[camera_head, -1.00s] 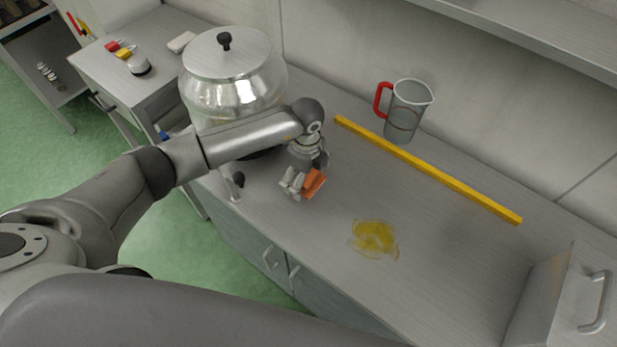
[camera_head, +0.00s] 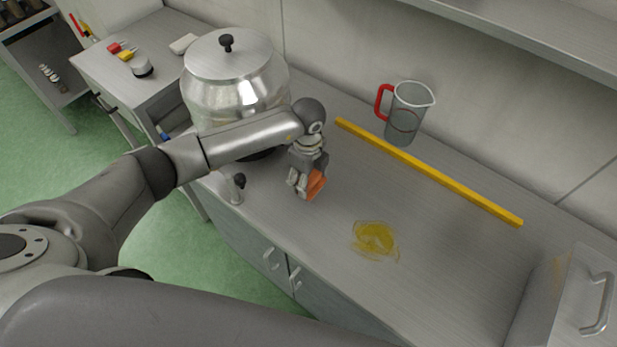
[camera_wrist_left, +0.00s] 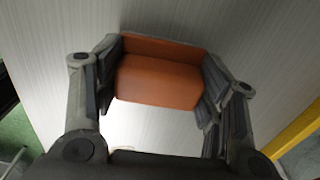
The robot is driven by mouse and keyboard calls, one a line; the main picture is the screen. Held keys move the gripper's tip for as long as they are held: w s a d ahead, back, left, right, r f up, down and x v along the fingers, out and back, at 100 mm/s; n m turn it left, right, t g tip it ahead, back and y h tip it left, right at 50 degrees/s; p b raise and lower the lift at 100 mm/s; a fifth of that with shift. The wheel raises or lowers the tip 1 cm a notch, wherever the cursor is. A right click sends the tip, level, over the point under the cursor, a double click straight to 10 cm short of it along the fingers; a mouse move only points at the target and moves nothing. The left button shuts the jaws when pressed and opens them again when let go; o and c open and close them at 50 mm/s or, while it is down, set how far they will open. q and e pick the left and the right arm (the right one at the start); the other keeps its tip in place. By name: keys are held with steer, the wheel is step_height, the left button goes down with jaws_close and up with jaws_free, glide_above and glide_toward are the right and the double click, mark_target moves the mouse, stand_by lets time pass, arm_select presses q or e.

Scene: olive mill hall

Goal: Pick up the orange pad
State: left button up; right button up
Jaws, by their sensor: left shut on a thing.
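The orange pad (camera_head: 315,186) is at my left gripper (camera_head: 305,188) in the head view, over the counter in front of the steel vessel. In the left wrist view the pad (camera_wrist_left: 158,78) lies between the two fingers of the left gripper (camera_wrist_left: 160,85), which press on its left and right ends. My left gripper is shut on the pad. I cannot tell whether the pad's underside touches the counter. My right gripper is not in view.
A steel vessel with a lid (camera_head: 235,85) stands behind the gripper. A yellow bar (camera_head: 430,172) lies along the counter (camera_head: 450,260), with a red-handled jug (camera_head: 404,112) behind it. A yellow smear (camera_head: 375,241) lies to the right. A metal box (camera_head: 570,295) stands at far right.

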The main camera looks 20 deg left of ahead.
arm_select(q)
step_height(320, 180, up, 2)
steer(key=shift+r+b, duration=0.25)
steer(key=shift+b, duration=0.1)
steer(key=s+d+r+b, duration=0.4)
steer(key=s+r, duration=0.6)
steer(key=s, duration=0.3)
steer(key=shift+d, duration=0.15)
steer(key=shift+s, duration=0.1)
